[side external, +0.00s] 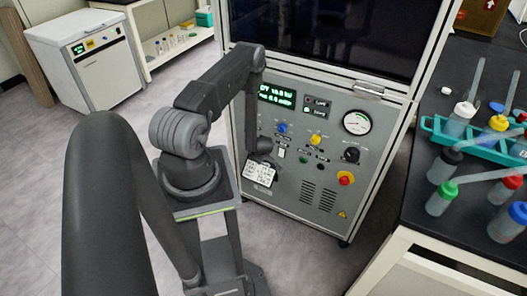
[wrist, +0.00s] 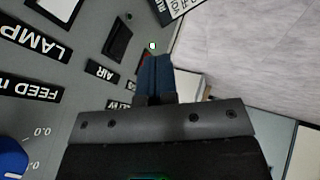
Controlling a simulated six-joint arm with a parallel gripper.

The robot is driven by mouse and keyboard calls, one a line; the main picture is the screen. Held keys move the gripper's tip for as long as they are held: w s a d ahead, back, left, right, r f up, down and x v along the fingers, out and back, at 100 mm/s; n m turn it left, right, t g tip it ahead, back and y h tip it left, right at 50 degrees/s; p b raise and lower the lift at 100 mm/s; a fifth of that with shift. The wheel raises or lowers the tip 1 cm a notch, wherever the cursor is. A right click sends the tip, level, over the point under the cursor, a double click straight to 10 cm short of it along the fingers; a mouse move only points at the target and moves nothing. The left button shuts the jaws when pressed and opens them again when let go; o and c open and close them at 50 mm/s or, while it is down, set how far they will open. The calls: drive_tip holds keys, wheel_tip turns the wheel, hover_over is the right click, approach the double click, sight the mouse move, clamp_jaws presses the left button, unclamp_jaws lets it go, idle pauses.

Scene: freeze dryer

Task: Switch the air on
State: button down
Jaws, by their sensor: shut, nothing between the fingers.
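The grey control panel (side external: 300,160) of the freeze dryer faces my arm. In the wrist view a white-on-black AIR label (wrist: 103,72) sits beside a dark rocker switch (wrist: 118,40). My gripper (wrist: 155,60) is shut and empty, its blue-grey fingertips close to the panel, just right of the AIR label and rocker. Contact with the panel cannot be told. The fingers cover part of the panel and of another label (wrist: 120,104). In the side view my arm hides this area, and the rocker's position is unclear.
The LAMP label (wrist: 38,38), FEED label (wrist: 30,95) and a blue knob (wrist: 12,158) are nearby. The panel also bears a green-lit display (side external: 277,95), a gauge (side external: 356,122) and a red-and-yellow button (side external: 346,178). A black bench (side external: 420,215) with bottles stands at right.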

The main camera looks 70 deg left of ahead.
drive_tip(key=w+a+f, duration=0.3)
drive_tip(key=a+f, duration=0.1)
drive_tip(key=a, duration=0.1)
drive_tip(key=shift+a, duration=0.15)
drive_tip(key=shift+w+f, duration=0.1)
drive_tip(key=shift+w+a, duration=0.15)
idle(0.3)
